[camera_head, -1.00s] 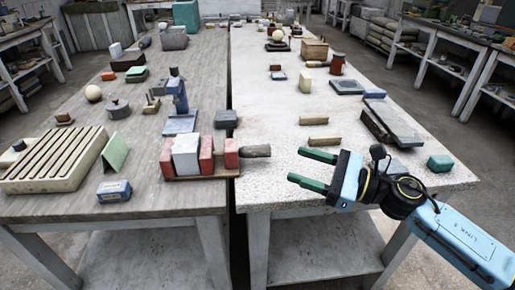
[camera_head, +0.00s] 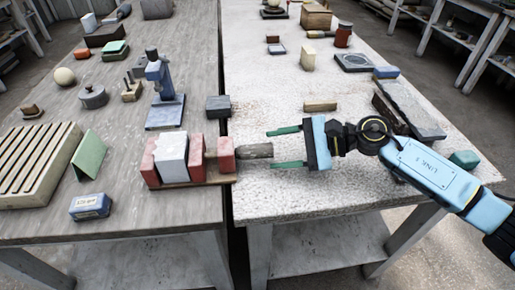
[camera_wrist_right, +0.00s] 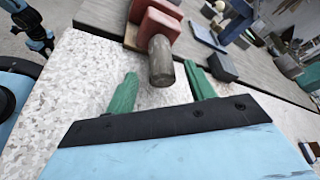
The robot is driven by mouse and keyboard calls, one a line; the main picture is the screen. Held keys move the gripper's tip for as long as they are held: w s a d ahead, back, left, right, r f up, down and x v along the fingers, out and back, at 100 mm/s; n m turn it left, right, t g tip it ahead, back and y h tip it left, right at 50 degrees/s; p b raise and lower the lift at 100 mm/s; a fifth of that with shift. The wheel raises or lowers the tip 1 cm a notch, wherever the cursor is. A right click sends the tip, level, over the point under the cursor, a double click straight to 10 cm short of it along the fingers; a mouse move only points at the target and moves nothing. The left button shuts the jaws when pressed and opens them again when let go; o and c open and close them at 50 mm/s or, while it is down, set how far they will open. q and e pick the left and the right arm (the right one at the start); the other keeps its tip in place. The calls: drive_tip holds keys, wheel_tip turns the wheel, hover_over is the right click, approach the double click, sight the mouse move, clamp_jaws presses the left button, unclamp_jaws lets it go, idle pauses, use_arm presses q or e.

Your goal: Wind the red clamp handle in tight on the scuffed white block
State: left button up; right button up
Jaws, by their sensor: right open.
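The clamp has red jaws (camera_head: 222,155) on a low wooden base near the front right edge of the left table. The scuffed white block (camera_head: 172,155) stands upright between its red jaws. The clamp's handle (camera_head: 252,151) is a grey-brown cylinder pointing right across the gap between tables; its end also shows in the right wrist view (camera_wrist_right: 161,62). My right gripper (camera_head: 270,148) is open, its green fingers apart on either side of the handle's end. In the wrist view the handle's end lies between the fingertips, with gaps on both sides.
A blue stand (camera_head: 163,95) and a dark block (camera_head: 218,106) stand behind the clamp. A green wedge (camera_head: 90,155) and a blue box (camera_head: 90,206) lie to its left. A wooden bar (camera_head: 320,106) lies beyond my right gripper. The right table's front is mostly clear.

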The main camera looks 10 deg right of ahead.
sight(258, 150)
drive_tip(key=shift+x, duration=2.7)
drive_tip(key=c, duration=1)
drive_tip(key=shift+r+m, duration=0.1)
drive_tip(key=shift+m, duration=0.2)
